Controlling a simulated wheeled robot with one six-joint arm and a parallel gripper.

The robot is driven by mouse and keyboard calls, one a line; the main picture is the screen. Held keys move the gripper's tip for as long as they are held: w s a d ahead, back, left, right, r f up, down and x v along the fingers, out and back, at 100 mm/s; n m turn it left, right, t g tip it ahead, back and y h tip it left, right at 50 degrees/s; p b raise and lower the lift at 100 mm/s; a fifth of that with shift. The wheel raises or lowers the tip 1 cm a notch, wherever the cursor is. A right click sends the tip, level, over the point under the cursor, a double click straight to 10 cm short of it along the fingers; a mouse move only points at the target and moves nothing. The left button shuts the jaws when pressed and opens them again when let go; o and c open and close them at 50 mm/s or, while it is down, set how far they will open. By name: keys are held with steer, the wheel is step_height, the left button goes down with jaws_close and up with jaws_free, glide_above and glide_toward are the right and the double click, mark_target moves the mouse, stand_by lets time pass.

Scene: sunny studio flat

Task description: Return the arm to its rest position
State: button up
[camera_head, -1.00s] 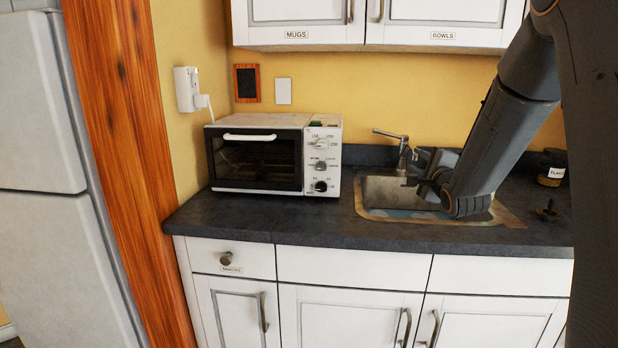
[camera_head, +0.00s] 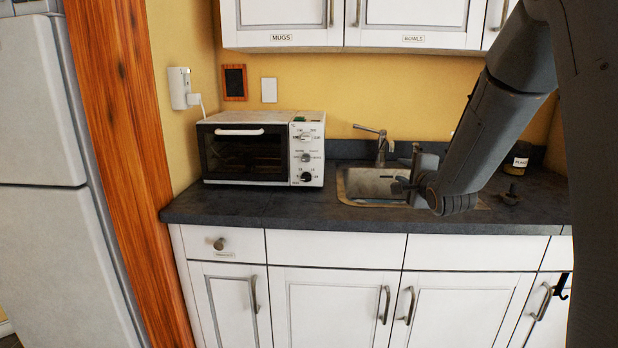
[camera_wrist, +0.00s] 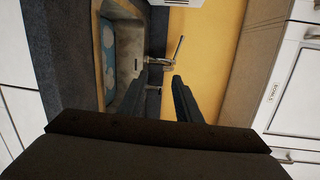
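My arm (camera_head: 490,135) comes in from the right in the head view, bent at the elbow, with its forearm sloping down over the counter. My gripper is in front of the sink and partly hidden by the wrist in the head view. In the wrist view my gripper (camera_wrist: 165,95) has two dark fingers standing apart, with nothing between them but the view of the faucet and wall. The gripper is open and empty.
The sink (camera_head: 375,186) with its faucet (camera_head: 378,140) lies behind my wrist. A white toaster oven (camera_head: 262,150) stands left on the dark counter (camera_head: 300,210). A labelled jar (camera_head: 517,158) stands at the right. Upper cabinets (camera_head: 400,22) hang above; a fridge (camera_head: 40,170) is at left.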

steer(key=s+a+f+n+g+h, duration=0.1)
steer(key=s+f+n+g, duration=0.5)
steer(key=s, duration=0.4)
steer(key=s+a+f+n+g, duration=0.2)
steer(key=s+f+n+g, duration=0.15)
steer(key=s+f, duration=0.5)
steer(key=s+a+f+n+g, duration=0.1)
steer(key=s+a+n+g, duration=0.1)
steer(key=s, duration=0.9)
steer(key=s+a+f+n+g, duration=0.1)
steer(key=s+a+n+g, duration=0.1)
steer(key=s+n+g, duration=0.2)
steer(key=s+n, duration=0.3)
steer(key=s, duration=0.5)
steer(key=shift+s+a+f+g, duration=0.15)
steer(key=shift+a+f+g, duration=0.1)
steer(key=shift+a+g, duration=0.1)
